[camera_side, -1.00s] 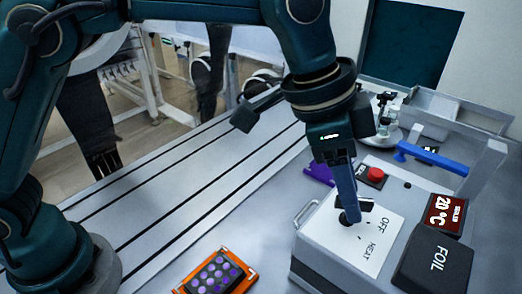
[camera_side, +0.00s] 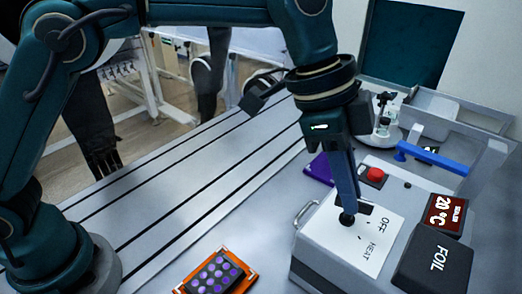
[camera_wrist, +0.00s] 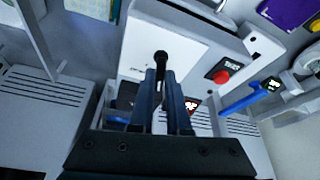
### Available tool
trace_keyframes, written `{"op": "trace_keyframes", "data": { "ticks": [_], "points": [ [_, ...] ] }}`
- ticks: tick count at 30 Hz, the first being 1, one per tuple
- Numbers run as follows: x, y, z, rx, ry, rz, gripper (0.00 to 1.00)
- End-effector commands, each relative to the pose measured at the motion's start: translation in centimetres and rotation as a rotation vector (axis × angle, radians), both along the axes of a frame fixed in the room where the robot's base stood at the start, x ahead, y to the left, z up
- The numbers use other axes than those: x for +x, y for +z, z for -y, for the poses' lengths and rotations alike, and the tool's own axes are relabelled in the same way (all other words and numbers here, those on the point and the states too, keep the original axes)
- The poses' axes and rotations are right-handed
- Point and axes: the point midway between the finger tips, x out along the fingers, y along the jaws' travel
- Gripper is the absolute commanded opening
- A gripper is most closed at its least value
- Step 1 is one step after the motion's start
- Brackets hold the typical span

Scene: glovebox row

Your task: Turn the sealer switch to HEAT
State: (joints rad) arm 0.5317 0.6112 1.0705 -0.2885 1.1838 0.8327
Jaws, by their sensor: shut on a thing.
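The sealer switch is a black knob (camera_side: 347,219) on a white panel (camera_side: 381,254) marked OFF and HEAT, on top of the grey sealer. Its black end also shows in the wrist view (camera_wrist: 161,57), just beyond my fingertips. My gripper (camera_side: 350,200) points down over the panel and is shut on the switch. In the wrist view my two blue fingers (camera_wrist: 168,80) stand on either side of it. The switch's pointing direction is mostly hidden by the fingers. The sealer's display (camera_side: 445,214) reads 20 °C.
A red button (camera_side: 375,174) sits on the sealer behind the switch. A black FOIL block (camera_side: 434,262) and a blue bar (camera_side: 431,158) are to the right. An orange rack of purple-topped vials (camera_side: 215,274) lies in front. The slotted bench (camera_side: 190,180) to the left is clear.

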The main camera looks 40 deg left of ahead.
Motion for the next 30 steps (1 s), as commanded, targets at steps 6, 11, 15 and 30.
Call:
{"op": "trace_keyframes", "data": {
  "ticks": [6, 11, 15, 30],
  "points": [
    [0.18, 0.03, -0.01, -0.002, -0.141, 0.000, 0.00],
    [0.24, 0.07, 0.00, -0.003, -0.216, 0.001, 0.00],
    [0.26, 0.08, -0.01, -0.003, -0.257, 0.001, 0.00],
    [0.25, 0.15, -0.01, -0.003, -0.280, 0.002, 0.00]
  ]
}}
